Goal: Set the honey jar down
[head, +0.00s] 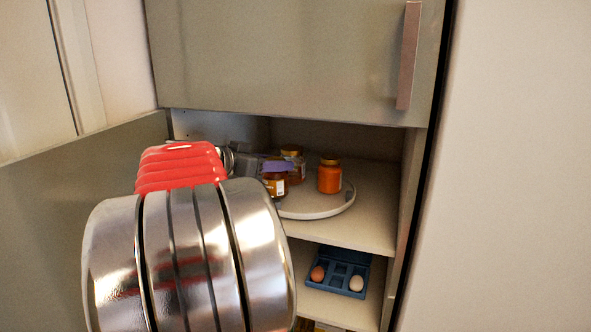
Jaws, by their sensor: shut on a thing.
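My gripper (275,166) reaches from the left into the open cupboard, partly hidden behind my own arm. It is shut on a small amber-brown jar (276,184) with a pale label, which looks like the honey jar. That jar appears upright, at the left part of a round pale turntable (317,212). I cannot tell whether its base touches the turntable. Part of its top is covered by the gripper's fingers.
A second brown jar (297,168) stands just behind the held one. An orange jar (330,178) stands to its right on the turntable. The shelf below holds a blue egg tray (340,262) with eggs. A cupboard door (290,60) hangs above the opening.

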